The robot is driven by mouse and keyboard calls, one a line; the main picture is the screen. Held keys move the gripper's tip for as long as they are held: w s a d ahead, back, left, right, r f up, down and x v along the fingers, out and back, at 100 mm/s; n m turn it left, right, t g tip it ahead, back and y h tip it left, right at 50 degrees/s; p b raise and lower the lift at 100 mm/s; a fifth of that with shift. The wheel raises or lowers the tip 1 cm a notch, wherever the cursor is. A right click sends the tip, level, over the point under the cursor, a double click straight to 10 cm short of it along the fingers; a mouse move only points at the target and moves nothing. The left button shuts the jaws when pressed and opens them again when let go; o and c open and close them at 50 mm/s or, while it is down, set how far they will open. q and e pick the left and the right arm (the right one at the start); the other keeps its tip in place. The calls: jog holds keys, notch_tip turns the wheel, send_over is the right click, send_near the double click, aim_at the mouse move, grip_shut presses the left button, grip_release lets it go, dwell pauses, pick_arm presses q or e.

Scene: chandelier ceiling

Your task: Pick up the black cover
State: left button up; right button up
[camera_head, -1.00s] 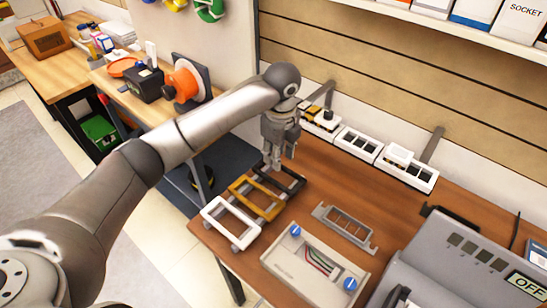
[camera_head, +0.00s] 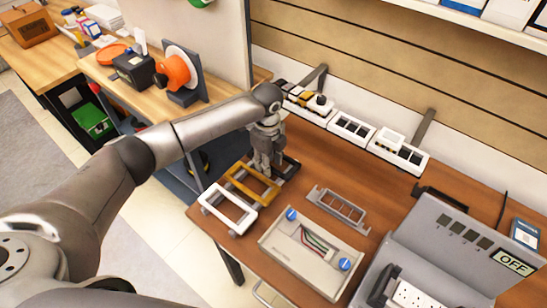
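The black cover (camera_head: 291,169) is a dark rectangular frame on the wooden workbench, at the far end of a row of frames. My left gripper (camera_head: 266,173) points down over its left part and hides much of it. The fingertips are at about the height of the cover, but I cannot tell whether they touch it or how far apart they are. A yellow cover (camera_head: 252,187) lies just in front of it, and a white cover (camera_head: 228,209) lies nearest the bench's left edge. My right gripper is not in view.
A grey frame (camera_head: 340,207) and a beige panel box (camera_head: 310,252) with blue knobs lie to the right. White socket strips (camera_head: 352,131) line the wall behind. A grey test machine (camera_head: 450,250) reading OFF stands at the lower right. Bare wood (camera_head: 330,170) shows in between.

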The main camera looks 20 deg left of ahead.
pick_arm(q)
jog(key=shift+f, duration=0.4)
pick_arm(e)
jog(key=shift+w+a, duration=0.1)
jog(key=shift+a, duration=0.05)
pick_arm(q)
jog(key=shift+c, duration=0.3)
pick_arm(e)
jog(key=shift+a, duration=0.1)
pick_arm(q)
grip_shut()
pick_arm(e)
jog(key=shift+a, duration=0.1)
pick_arm(q)
jog(key=shift+r, duration=0.15)
jog(key=shift+r+b, duration=0.3)
jog(key=shift+r, duration=0.25)
jog(key=s+d+r+b, duration=0.2)
jog(key=s+d+r, duration=0.4)
jog(key=s+r, duration=0.5)
jog(key=shift+s+r, duration=0.35)
jog(key=shift+s, duration=0.5)
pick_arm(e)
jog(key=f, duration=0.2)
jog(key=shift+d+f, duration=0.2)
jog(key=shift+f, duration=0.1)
